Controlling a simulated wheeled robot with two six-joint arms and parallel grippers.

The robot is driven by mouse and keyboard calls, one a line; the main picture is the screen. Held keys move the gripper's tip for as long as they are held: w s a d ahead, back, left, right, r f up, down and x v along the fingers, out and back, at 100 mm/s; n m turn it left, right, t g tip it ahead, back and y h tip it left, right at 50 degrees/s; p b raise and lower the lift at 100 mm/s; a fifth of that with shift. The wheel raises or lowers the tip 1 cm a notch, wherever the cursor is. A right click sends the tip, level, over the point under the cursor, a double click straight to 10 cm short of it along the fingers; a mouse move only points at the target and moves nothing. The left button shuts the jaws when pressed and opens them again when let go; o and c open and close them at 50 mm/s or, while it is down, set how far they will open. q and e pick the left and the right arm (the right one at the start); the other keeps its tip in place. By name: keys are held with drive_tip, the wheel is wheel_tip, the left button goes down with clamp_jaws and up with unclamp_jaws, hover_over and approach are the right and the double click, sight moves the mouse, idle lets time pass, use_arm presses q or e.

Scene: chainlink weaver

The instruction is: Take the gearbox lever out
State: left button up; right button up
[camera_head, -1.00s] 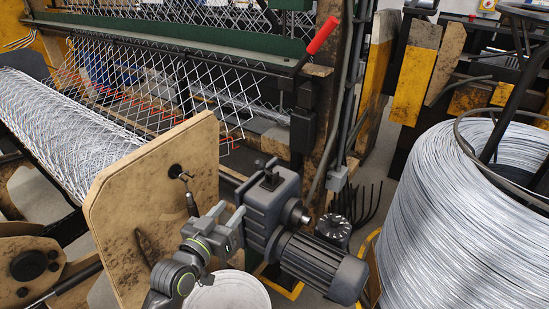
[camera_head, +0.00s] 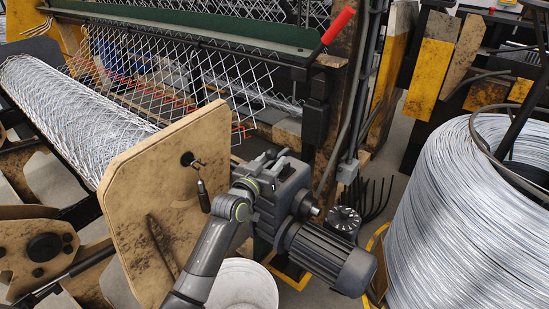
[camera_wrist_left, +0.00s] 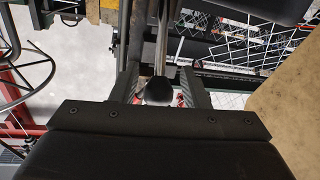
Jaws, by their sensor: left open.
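The dark grey gearbox (camera_head: 294,186) with its finned motor (camera_head: 330,258) stands right of the wooden end plate in the head view. My left gripper (camera_head: 270,160) is over the top of the gearbox and covers much of it. In the left wrist view a round black knob (camera_wrist_left: 158,91), which looks like the gearbox lever's end, shows between the two open fingers. I cannot tell whether either finger touches it. The lever's shaft and base are hidden by the gripper in the head view. My right gripper is out of view.
The wooden end plate (camera_head: 165,200) with a small crank handle (camera_head: 203,195) is close left of my arm. A white bucket (camera_head: 243,285) stands below. A large wire coil (camera_head: 470,220) fills the right. A red-handled lever (camera_head: 338,26) rises behind.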

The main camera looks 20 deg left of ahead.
use_arm(q)
drive_tip(key=shift+w+d, duration=0.2)
drive_tip(key=shift+w, duration=0.9)
clamp_jaws()
drive_tip(key=shift+r, duration=0.1)
